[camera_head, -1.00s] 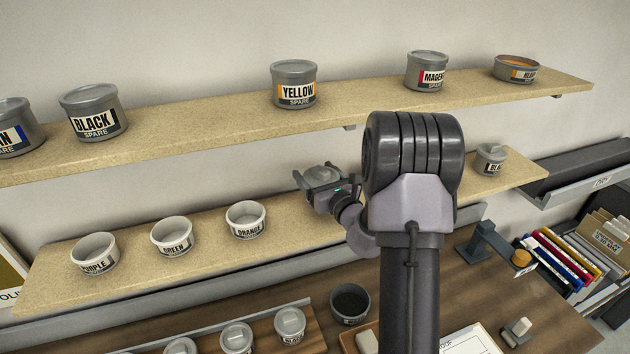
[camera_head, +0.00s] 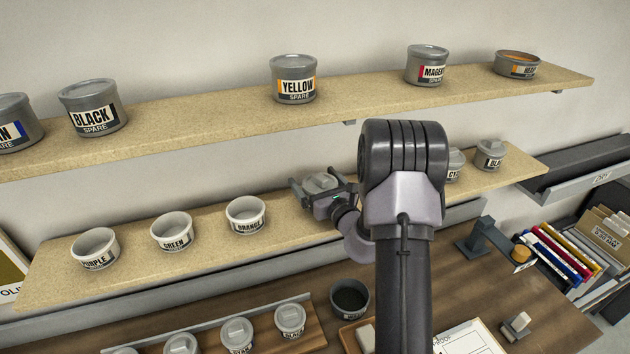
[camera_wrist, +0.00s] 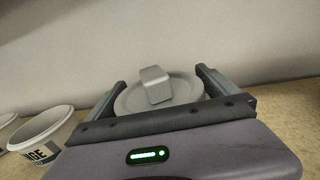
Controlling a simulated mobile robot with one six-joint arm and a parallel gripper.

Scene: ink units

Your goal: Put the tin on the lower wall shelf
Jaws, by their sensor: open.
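The grey lidded tin (camera_head: 321,183) is at the lower wall shelf (camera_head: 285,232), right of the orange tub. It also shows in the wrist view (camera_wrist: 183,92), with a block-shaped knob on its pale lid. My gripper (camera_head: 316,187) is open around it, with one finger on each side. In the wrist view my gripper (camera_wrist: 160,82) shows small gaps beside the lid. The tin looks upright, but its base and label are hidden behind my gripper.
Open tubs marked purple (camera_head: 95,249), green (camera_head: 172,231) and orange (camera_head: 246,215) stand left on the lower shelf. Small tins (camera_head: 490,154) stand at its right end. The upper shelf (camera_head: 200,124) with spare tins runs above. Bare shelf lies between orange and my gripper.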

